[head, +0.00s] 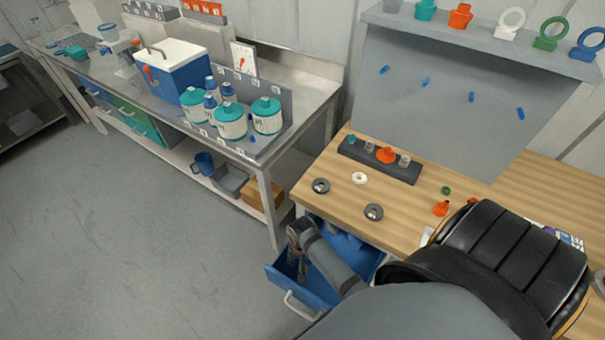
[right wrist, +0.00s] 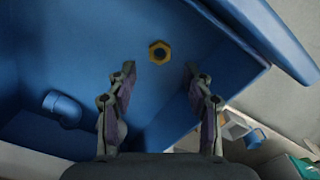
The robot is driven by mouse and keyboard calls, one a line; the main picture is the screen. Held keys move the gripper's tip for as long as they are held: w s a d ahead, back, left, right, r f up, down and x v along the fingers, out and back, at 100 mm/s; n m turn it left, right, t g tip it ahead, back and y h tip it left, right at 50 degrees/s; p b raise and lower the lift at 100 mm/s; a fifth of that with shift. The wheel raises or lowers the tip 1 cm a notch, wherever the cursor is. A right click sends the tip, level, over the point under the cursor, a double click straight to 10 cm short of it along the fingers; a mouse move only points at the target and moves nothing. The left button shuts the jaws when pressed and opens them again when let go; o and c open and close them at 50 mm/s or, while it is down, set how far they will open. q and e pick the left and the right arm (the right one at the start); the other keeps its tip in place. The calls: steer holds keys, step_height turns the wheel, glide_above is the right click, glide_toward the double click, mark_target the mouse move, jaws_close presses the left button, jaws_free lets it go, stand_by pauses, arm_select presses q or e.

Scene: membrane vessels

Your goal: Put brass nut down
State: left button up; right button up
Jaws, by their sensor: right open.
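The brass nut (right wrist: 159,52) is a golden hexagonal ring lying on a blue surface inside the open blue drawer (right wrist: 85,45), in the right wrist view. My right gripper (right wrist: 160,78) is open, with the nut just beyond and roughly midway between its fingertips; nothing is held. In the head view the drawer (head: 281,289) is pulled out beneath the wooden bench, and my right gripper (head: 299,262) reaches down into it. The nut is not visible in the head view. My left gripper is not in view.
The wooden bench (head: 325,205) carries black rings (head: 321,186), a white ring (head: 360,178) and a dark rack (head: 405,170). A blue pipe elbow (right wrist: 62,107) shows in the wrist view. A steel bench (head: 150,75) with jars stands left; the floor (head: 150,230) is clear.

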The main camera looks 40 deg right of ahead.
step_height(320, 180, up, 7)
steer(key=shift+f, duration=0.1)
stand_by(0.6)
